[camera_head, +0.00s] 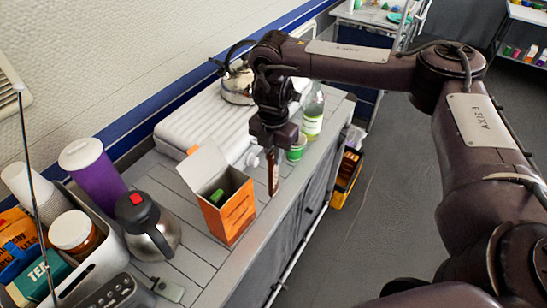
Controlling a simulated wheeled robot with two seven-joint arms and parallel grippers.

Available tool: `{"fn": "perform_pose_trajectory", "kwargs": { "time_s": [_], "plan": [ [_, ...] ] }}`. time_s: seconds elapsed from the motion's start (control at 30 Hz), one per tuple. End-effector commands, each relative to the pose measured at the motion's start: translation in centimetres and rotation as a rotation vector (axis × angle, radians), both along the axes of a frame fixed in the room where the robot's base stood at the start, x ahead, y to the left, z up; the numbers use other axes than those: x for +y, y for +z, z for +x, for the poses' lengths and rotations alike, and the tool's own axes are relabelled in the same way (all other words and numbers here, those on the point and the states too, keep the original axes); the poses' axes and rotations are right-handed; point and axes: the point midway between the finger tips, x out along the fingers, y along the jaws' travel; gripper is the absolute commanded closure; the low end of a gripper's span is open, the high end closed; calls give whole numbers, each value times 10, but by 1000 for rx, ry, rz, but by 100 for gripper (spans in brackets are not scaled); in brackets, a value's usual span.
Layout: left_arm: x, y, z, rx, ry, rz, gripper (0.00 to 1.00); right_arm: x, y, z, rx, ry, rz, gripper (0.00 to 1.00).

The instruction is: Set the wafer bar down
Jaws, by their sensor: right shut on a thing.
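My right gripper (272,150) reaches in from the right and points down over the counter (200,262), near its front edge. It is shut on the wafer bar (273,175), a thin brown strip hanging upright below the fingers. The bar is just right of an open orange box (232,213). I cannot tell whether its lower end touches the counter. The fingertips are partly hidden by the dark gripper body. My left gripper is not in view.
A green cup (297,149) and a clear bottle (313,118) stand close behind the gripper. A steel jug (150,230), a purple tumbler (93,174) and a filled grey caddy (103,262) are at left. A white appliance (200,115) lines the wall. Bare counter lies in front of the box.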

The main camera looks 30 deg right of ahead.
Motion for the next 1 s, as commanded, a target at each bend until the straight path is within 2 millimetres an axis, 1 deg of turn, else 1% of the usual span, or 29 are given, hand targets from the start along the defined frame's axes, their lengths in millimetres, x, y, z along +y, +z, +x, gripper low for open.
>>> {"fn": "perform_pose_trajectory", "kwargs": {
  "time_s": [0.03, 0.1, 0.37, 0.5, 0.53, 0.67, 0.9, 1.0],
  "plan": [
    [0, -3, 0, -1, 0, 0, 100, 0, -9, -1, 3, -2, 2, 100],
    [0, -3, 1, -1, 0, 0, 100, 0, -12, 0, 1, -2, 1, 100],
    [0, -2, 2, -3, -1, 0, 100, 0, -12, 0, -1, -1, 1, 100],
    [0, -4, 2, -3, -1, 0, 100, 0, -16, 0, 0, -1, 0, 100],
    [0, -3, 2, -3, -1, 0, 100, 0, -15, 0, -1, -1, 1, 82],
    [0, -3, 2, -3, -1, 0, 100, 0, -15, 0, -1, -1, 1, 65],
    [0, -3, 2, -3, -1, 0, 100, 0, -15, 0, -1, 0, 1, 64],
    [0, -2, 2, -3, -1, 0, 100, 0, -11, 0, -2, 0, 0, 64]
  ]
}}
